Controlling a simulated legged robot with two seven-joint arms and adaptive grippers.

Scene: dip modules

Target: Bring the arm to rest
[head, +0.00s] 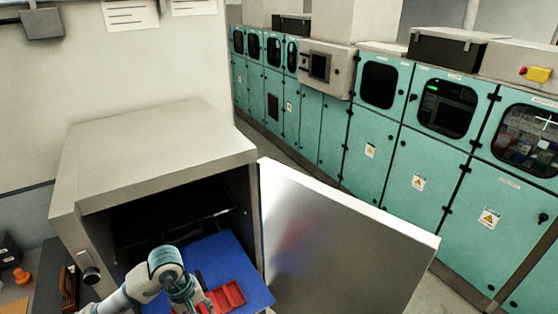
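My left arm comes in from the bottom left, bends up and then down in front of an open grey cabinet. Its gripper (188,306) is at the bottom edge of the head view, beside red modules (228,296) on a blue surface (238,262). The fingertips are cut off or hidden, so I cannot tell whether it is open or holds anything. My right gripper is not in view.
The grey cabinet (150,150) has a dark interior, and its door (335,245) stands wide open to the right. A bench with an orange knob (21,276) is at the far left. Teal cabinets (385,155) line the back right, with floor between.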

